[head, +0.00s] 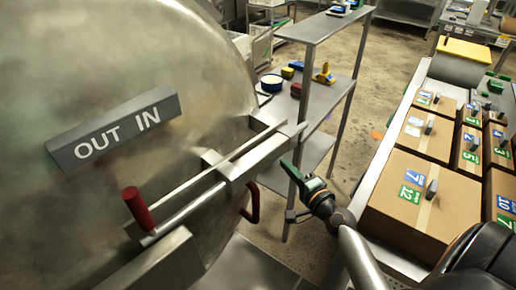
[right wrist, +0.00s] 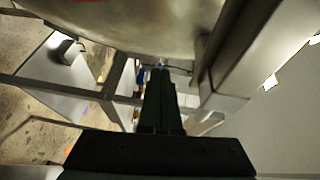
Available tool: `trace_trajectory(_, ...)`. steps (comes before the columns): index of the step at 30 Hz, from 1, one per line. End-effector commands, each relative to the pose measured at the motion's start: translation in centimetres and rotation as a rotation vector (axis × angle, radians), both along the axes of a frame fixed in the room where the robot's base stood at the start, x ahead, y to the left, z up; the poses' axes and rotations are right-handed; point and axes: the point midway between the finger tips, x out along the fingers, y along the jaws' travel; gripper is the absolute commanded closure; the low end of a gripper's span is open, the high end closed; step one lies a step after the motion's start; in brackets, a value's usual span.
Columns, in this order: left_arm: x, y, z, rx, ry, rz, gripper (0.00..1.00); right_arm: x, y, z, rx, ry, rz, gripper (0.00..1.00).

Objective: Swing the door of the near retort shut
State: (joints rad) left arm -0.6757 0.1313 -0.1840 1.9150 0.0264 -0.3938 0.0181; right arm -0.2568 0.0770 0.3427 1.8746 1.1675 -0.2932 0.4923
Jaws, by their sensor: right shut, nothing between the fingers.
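The near retort's door (head: 110,60) is a large round steel disc that fills the left half of the head view. It bears a grey "OUT IN" sign (head: 115,130), a steel latch bar (head: 215,170) with a red lever grip (head: 138,208), and a curved red handle (head: 253,205) near its right edge. My right gripper (head: 287,165) is shut and empty, just right of the latch bar end and the red handle; it looks apart from both. Its dark fingers also show in the right wrist view (right wrist: 160,72). My left gripper is not in view. The retort's opening is hidden.
A steel shelf rack (head: 310,90) with brushes and small items stands behind the gripper. Numbered cardboard boxes (head: 410,205) sit on a steel conveyor or table at right. A strip of bare concrete floor (head: 345,140) lies between them.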

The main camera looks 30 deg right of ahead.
Motion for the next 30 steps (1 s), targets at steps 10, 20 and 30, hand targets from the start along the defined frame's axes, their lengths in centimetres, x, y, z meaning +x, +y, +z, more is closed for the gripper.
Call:
trace_trajectory(10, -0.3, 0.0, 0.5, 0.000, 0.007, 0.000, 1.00, 6.4, -0.2, -0.3, -0.004, -0.001, 0.003, 1.00)
trace_trajectory(20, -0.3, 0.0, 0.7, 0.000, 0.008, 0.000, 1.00, 10.7, 1.6, -0.9, -0.003, 0.001, 0.003, 1.00)
trace_trajectory(30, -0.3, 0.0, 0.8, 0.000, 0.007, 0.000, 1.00, 11.5, 2.4, -1.1, -0.005, 0.003, 0.004, 1.00)
